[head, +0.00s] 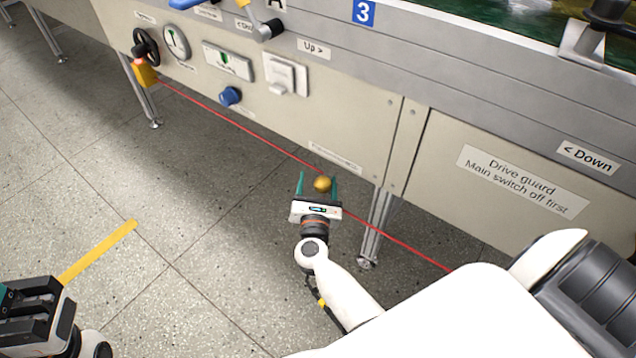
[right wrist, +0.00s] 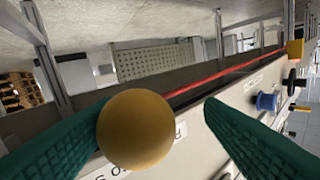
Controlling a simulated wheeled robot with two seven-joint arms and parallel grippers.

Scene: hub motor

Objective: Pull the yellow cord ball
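The yellow cord ball (head: 322,184) sits on a red cord (head: 262,138) that runs along the front of the machine. My right gripper (head: 318,186) is at the ball, with its two green fingers spread. In the right wrist view the ball (right wrist: 136,130) is large and close, beside the left finger, and a gap separates it from the right finger (right wrist: 250,140). I cannot tell whether the left finger touches it. My left gripper (head: 30,305) is at the lower left of the head view, far from the cord; its fingertips are not clear.
The machine's front panel (head: 420,110) carries a handwheel (head: 146,45), a gauge (head: 176,42), a blue knob (head: 230,96) and a white switch (head: 286,75). A yellow box (head: 145,74) stands at the cord's left end. A metal leg (head: 376,225) is just right of my right gripper. The floor in front is clear.

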